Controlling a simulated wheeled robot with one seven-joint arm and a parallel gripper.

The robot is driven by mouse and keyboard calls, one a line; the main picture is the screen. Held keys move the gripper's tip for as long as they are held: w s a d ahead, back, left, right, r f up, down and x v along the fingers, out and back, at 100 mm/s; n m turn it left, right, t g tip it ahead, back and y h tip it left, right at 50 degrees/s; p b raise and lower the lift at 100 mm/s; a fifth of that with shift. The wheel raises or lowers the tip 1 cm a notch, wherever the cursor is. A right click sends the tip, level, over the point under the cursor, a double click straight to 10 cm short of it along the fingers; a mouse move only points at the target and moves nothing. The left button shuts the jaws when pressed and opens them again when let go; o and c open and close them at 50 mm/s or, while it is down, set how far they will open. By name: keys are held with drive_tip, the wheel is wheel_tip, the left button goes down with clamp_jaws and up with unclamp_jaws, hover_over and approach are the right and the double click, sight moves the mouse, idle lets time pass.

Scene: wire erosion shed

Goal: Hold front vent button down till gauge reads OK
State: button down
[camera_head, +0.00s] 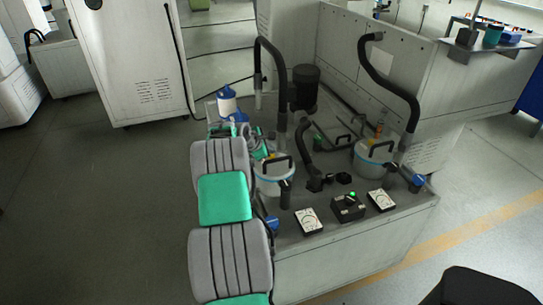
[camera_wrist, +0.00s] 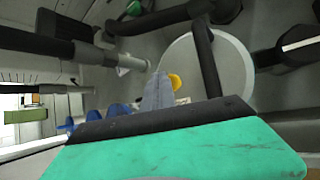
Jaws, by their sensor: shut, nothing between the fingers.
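My gripper (camera_wrist: 157,92) shows in the wrist view as grey fingers, shut and empty, beside a yellow button-like part (camera_wrist: 175,82). I cannot tell whether the fingers touch it. In the head view my gripper is mostly hidden behind my arm, by the left lidded pot (camera_head: 273,180); a small yellow part (camera_head: 272,155) shows at that lid. The pot's lid (camera_wrist: 235,70) with its black handle also shows in the wrist view. Two white dial gauges, a left one (camera_head: 308,221) and a right one (camera_head: 381,201), lie at the bench front. Their needles are too small to read.
A black box (camera_head: 347,209) with a lit green lamp sits between the gauges. A second lidded pot (camera_head: 373,160) stands to the right. Black hoses (camera_head: 390,85) arch over the bench. A blue-and-white bottle (camera_head: 227,102) stands at the back left. Floor left of the bench is clear.

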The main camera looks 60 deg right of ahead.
drive_tip(key=shift+f, duration=0.65)
idle(2.5)
drive_tip(key=shift+r, duration=0.1)
idle(0.7)
drive_tip(key=shift+r+p, duration=0.5)
drive_tip(key=shift+r, duration=0.45)
drive_tip(key=shift+r, duration=0.1)
wheel_tip(320, 180, up, 5)
drive_tip(key=p, duration=0.3)
drive_tip(key=shift+p, duration=0.35)
